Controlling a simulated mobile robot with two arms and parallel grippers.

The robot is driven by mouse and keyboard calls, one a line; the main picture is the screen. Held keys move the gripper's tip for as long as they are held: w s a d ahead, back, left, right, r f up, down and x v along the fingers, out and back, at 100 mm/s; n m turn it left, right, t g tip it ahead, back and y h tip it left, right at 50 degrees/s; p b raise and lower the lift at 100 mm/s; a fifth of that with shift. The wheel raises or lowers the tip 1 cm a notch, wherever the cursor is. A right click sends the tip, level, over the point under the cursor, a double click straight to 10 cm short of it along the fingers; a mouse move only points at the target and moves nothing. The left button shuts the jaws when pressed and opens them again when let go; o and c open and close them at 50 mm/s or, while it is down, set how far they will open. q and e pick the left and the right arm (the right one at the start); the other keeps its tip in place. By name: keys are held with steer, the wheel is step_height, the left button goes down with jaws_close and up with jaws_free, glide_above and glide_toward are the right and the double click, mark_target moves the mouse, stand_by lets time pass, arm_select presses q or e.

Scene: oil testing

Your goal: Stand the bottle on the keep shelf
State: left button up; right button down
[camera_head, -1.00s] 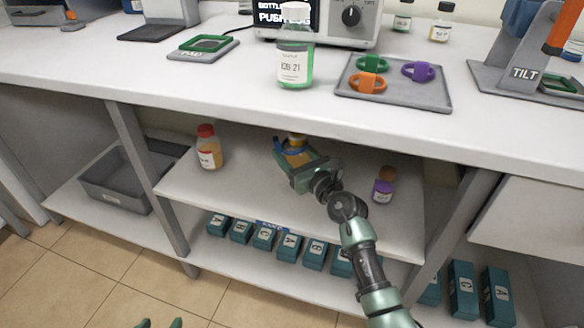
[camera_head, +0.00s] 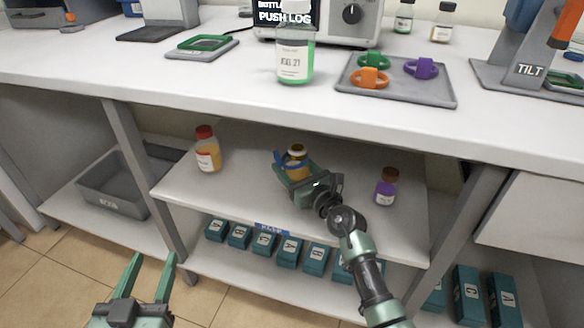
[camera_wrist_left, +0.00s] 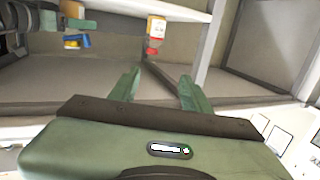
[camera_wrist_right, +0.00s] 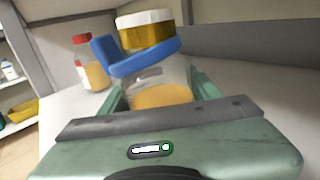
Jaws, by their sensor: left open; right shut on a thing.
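The bottle (camera_head: 298,159) has a white-topped yellow cap, a blue ring at its neck and amber liquid low in its body. My right gripper (camera_head: 288,174) is shut on it, over the middle shelf (camera_head: 240,185) under the bench. The bottle also shows between the fingers in the right wrist view (camera_wrist_right: 160,97). Its base is hidden, so I cannot tell whether it touches the shelf. A blue label (camera_head: 272,229) sits at the shelf's front edge, too small to read surely. My left gripper (camera_head: 151,262) is open and empty, low in front of the shelves.
A red-capped bottle (camera_head: 207,150) stands left on the shelf, a brown-capped purple one (camera_head: 387,187) right. A green bottle (camera_head: 295,58) stands on the bench above. Shelf room shows between bottles.

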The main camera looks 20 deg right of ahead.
arm_select(q)
steer(key=shift+r, duration=0.1)
arm_select(e)
steer(key=shift+c, duration=1.8)
jaws_free()
arm_select(q)
steer(key=shift+r, duration=0.15)
arm_select(e)
steer(key=shift+s, duration=0.15)
steer(key=p+v, duration=0.1)
steer(key=v, duration=0.4)
steer(key=shift+s+d+r+p, duration=0.1)
steer(key=shift+s+p, duration=0.05)
steer(key=shift+p, duration=0.2)
arm_select(q)
steer(key=s+a+f+g+y, duration=0.2)
steer(key=s+f+g, duration=0.3)
steer(key=f, duration=0.5)
steer(key=shift+s+a+f+g+p, duration=0.25)
steer(key=shift+a+g+p, duration=0.2)
steer(key=shift+g, duration=0.25)
arm_select(e)
steer(key=v, duration=0.6)
steer(key=shift+s, duration=0.25)
